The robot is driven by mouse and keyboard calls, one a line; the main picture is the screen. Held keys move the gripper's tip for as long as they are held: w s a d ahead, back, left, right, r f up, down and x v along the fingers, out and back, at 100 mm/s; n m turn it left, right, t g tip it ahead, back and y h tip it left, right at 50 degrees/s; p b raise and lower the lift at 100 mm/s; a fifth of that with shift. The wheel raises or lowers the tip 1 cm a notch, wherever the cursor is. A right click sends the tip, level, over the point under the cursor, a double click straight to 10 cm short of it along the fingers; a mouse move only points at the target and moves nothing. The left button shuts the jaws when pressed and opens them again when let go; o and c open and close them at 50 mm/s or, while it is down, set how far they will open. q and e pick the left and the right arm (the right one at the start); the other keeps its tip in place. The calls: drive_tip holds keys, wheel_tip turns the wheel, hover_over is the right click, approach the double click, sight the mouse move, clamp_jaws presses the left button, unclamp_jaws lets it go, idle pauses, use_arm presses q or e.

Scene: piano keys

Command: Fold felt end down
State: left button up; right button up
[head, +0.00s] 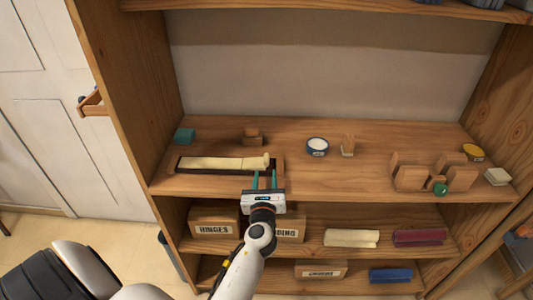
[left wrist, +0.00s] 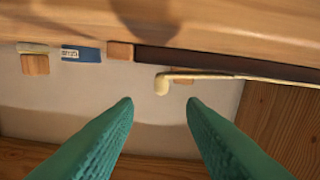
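A cream felt strip (head: 225,162) lies along a dark bar (head: 190,169) at the front left of the shelf. Its right end is raised and rounded; in the left wrist view the felt end (left wrist: 161,85) stands clear of the dark bar (left wrist: 215,63). My left gripper (head: 264,176) is open, with two teal fingers apart and nothing between them. It is at the shelf's front edge, just in front of the felt's right end. In the left wrist view the felt end appears beyond the gap between the fingertips (left wrist: 160,102). My right gripper is not in view.
A wooden block (head: 280,170) stands at the bar's right end. A round tin (head: 317,147), a brush (head: 347,147) and several wooden blocks (head: 410,172) stand to the right.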

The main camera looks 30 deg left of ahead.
sight(266, 153)
use_arm(q)
drive_tip(key=x, duration=1.1)
drive_tip(key=shift+a, duration=0.15)
drive_tip(key=shift+s, duration=0.1)
drive_tip(key=shift+c, duration=0.4)
clamp_jaws()
